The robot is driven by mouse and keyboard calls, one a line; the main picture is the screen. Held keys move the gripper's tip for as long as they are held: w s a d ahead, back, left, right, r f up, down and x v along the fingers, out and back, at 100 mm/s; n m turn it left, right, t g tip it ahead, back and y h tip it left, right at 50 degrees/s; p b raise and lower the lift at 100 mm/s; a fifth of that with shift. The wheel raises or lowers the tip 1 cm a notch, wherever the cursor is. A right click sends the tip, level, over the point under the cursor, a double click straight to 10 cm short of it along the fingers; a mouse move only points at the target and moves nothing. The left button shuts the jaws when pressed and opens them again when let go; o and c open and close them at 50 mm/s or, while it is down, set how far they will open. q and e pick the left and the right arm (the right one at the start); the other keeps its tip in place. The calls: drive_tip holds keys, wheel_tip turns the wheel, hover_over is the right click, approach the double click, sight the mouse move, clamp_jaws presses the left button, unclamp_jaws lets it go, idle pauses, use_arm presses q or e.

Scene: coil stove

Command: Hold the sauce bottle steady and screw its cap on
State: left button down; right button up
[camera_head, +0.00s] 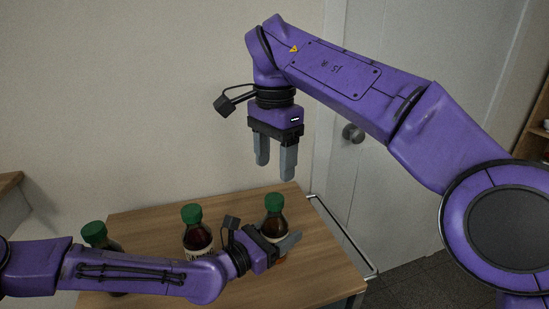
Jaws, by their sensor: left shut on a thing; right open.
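Three dark sauce bottles with green caps stand upright on a wooden table. The right one (275,218) has its green cap (274,202) sitting on its top; I cannot tell how tight it is. My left gripper (285,244) is shut around this bottle's body from the side, hiding much of its lower part. My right gripper (275,172) points down, open and empty, in the air above that bottle's cap. The middle bottle (198,239) shows a pale label. The left bottle (96,236) is partly hidden behind my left arm.
The wooden table (150,221) has bare room at its back and front right. A metal rail (343,238) runs along its right side. A wall is behind, and a grey door with a round knob (353,133) stands at the right.

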sight(275, 198)
wheel_tip(275, 198, down, 8)
drive_tip(key=shift+f, duration=0.1)
idle(0.4)
